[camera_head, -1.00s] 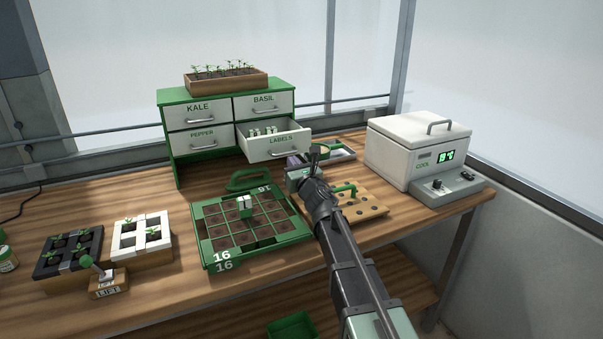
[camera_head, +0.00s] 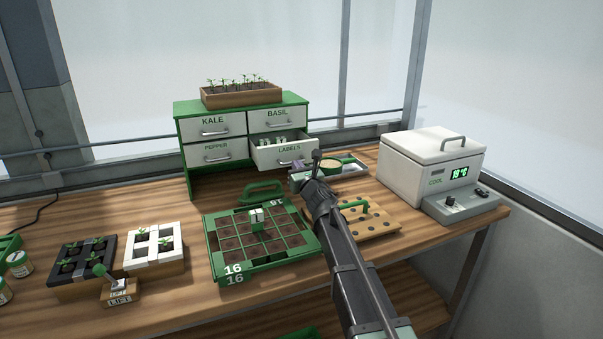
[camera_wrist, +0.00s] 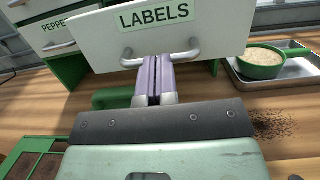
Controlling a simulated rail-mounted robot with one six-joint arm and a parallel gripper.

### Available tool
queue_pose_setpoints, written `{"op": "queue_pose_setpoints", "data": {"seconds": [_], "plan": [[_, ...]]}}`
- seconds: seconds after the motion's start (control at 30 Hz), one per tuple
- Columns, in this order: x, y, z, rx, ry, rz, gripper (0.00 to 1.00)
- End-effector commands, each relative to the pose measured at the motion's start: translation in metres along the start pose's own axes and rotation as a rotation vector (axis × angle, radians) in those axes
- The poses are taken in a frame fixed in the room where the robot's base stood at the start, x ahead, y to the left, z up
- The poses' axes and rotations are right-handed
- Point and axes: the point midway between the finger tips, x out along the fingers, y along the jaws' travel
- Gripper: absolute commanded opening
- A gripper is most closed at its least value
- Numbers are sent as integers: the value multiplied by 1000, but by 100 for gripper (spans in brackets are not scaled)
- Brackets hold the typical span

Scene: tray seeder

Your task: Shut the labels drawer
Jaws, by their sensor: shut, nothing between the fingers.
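The labels drawer (camera_head: 283,156) is the lower right drawer of the green cabinet (camera_head: 186,158) and stands partly out, with small pale items showing inside. In the wrist view its white front (camera_wrist: 215,25) with the LABELS plate and metal handle (camera_wrist: 160,56) fills the upper middle. My gripper (camera_wrist: 154,62) is shut and empty, its purple fingertips together against or very close to the drawer front at the handle. Contact is hard to tell. In the head view my gripper (camera_head: 298,166) is in front of the drawer's lower right, partly hidden by my arm.
A metal tray (camera_head: 350,173) with a green-handled bowl (camera_wrist: 262,62) lies right of the drawer. A seed tray (camera_head: 215,262) and a wooden dibber board (camera_head: 385,222) lie in front. A white cooler (camera_head: 415,165) stands at the right.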

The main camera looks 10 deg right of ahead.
Motion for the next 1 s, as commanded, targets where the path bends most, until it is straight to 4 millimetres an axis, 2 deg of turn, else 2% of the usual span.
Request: {"op": "queue_pose_setpoints", "data": {"seconds": [0.03, 0.2, 0.5, 0.7, 1.0], "plan": [[14, -1, -2, 0, 0, 1, 0], [52, -2, -9, 0, 0, 0, 0], [102, -2, -18, 0, 0, 0, 0], [116, -2, -21, -1, 0, 0, 0], [120, -2, -21, 0, -1, 1, 0]]}}
